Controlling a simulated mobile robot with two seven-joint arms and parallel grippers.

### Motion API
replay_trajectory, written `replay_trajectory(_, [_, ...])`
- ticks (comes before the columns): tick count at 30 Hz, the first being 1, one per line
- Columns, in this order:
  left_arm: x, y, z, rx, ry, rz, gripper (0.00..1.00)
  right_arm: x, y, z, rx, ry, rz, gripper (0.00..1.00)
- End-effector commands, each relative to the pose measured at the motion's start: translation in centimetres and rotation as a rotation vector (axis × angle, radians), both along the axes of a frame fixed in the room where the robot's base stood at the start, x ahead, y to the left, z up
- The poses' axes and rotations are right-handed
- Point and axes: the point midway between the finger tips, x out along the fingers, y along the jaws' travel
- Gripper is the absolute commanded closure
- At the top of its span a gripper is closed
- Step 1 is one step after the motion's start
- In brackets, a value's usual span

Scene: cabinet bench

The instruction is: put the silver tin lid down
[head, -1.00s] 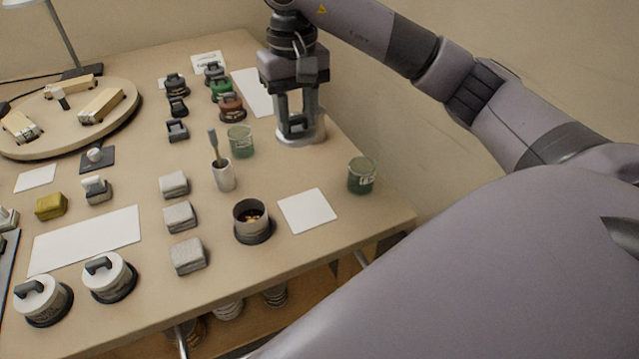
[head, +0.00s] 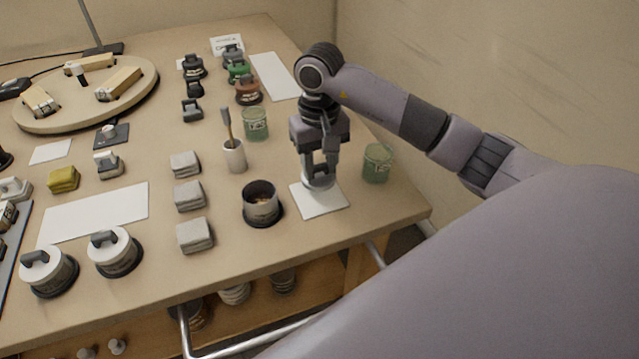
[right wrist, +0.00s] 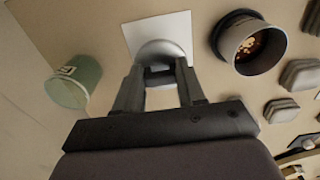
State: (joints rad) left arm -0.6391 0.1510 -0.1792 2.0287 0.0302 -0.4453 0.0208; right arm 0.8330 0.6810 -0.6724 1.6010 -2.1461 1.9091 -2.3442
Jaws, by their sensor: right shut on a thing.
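The silver tin lid (head: 318,182) is at the white square sheet (head: 326,204) near the front right of the bench. In the right wrist view the lid (right wrist: 160,49) appears as a pale round disc over the white sheet (right wrist: 150,27). My right gripper (head: 319,175) points down and is shut on the lid, partly hiding it. The gripper (right wrist: 159,75) also shows in the right wrist view, its fingers around the lid's handle. I cannot tell whether the lid touches the sheet. My left gripper is not in view.
An open dark tin (head: 262,203) stands just left of the sheet. A green glass jar (head: 377,162) stands to its right, near the bench edge. A cup with a brush (head: 234,155) and another green jar (head: 255,123) stand behind. Grey blocks (head: 190,196) lie further left.

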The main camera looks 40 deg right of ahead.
Motion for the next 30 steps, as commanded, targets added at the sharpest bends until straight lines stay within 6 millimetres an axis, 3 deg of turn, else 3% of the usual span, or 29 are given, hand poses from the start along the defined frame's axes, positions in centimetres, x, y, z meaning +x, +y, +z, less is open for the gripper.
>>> replay_trajectory(7, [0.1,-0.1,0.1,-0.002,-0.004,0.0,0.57,0.0,0.1,-1.9,0.002,0.001,0.001,0.89])
replay_trajectory(14, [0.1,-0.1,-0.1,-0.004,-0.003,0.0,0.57,0.0,0.1,-5.2,0.002,0.001,0.0,0.89])
replay_trajectory(26, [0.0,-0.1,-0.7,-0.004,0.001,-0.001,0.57,0.1,0.0,-5.8,0.001,-0.002,0.001,0.89])
replay_trajectory(27, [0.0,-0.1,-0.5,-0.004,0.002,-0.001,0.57,0.0,0.0,-5.6,0.001,-0.001,0.001,0.48])
replay_trajectory(28, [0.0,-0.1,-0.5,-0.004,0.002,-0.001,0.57,0.0,0.0,-5.6,0.001,-0.001,0.001,0.38])
replay_trajectory(30, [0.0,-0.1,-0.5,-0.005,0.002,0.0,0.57,0.0,0.0,-5.6,0.001,-0.001,0.001,0.35])
